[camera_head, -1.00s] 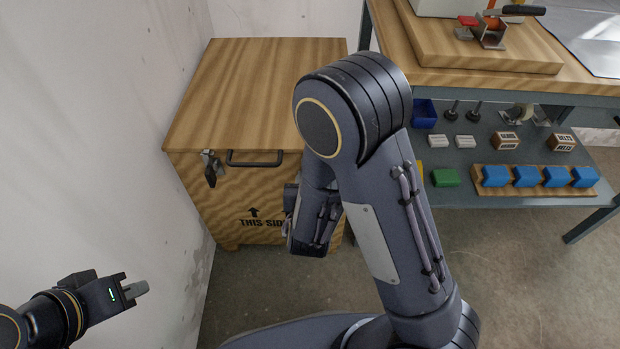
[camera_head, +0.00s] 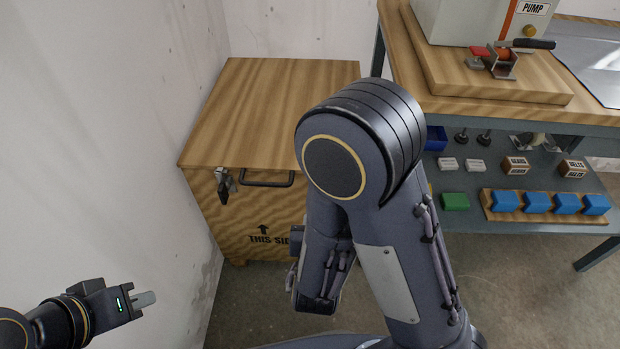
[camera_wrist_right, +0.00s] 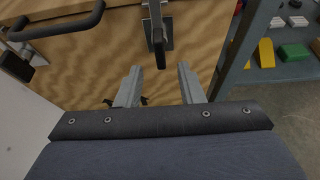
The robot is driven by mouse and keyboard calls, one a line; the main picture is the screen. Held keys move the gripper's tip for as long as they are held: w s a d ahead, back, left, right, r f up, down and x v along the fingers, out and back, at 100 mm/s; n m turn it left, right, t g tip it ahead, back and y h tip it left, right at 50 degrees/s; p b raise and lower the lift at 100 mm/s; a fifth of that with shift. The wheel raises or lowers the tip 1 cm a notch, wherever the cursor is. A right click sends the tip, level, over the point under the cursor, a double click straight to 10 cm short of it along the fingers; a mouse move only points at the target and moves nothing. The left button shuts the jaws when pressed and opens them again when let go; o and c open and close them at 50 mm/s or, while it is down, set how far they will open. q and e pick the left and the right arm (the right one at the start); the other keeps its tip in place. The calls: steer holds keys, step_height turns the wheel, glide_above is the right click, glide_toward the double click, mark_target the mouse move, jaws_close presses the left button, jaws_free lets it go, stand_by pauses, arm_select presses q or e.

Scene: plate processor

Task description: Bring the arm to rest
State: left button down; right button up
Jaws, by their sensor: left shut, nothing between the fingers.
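My left gripper (camera_head: 145,299) is at the lower left of the head view, shut and empty, next to the white wall. My right arm (camera_head: 365,170) is bent, with its big elbow joint in the middle of the head view. My right gripper is hidden there. In the right wrist view my right gripper (camera_wrist_right: 159,66) has its two fingers apart with nothing between them. Its fingers point toward the wooden front of the crate, beside a metal latch (camera_wrist_right: 158,35).
A closed wooden crate (camera_head: 265,115) stands by the wall (camera_head: 110,130) behind my right arm. A workbench (camera_head: 520,105) at the right has a lower shelf (camera_head: 480,212) holding blue blocks (camera_head: 537,202), a green block (camera_head: 455,201) and small boxes. Floor is bare at the lower right.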

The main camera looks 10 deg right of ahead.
steer(key=s+d+r+m+g+h, duration=0.3)
steer(key=d+m+g+h, duration=0.15)
steer(key=d+m, duration=0.55)
steer(key=s+d+m+g+y, duration=0.3)
steer(key=s+d+m+g, duration=0.35)
steer(key=s+m, duration=0.4)
steer(key=s+a+r+m+t+y, duration=0.35)
steer(key=a+r+m+y, duration=0.5)
steer(key=m, duration=0.55)
step_height(320, 180, up, 30)
steer(key=d+p, duration=0.1)
steer(key=p, duration=2.8)
steer(key=shift+w+f, duration=0.15)
steer(key=shift+w, duration=0.2)
steer(key=shift+d, duration=0.1)
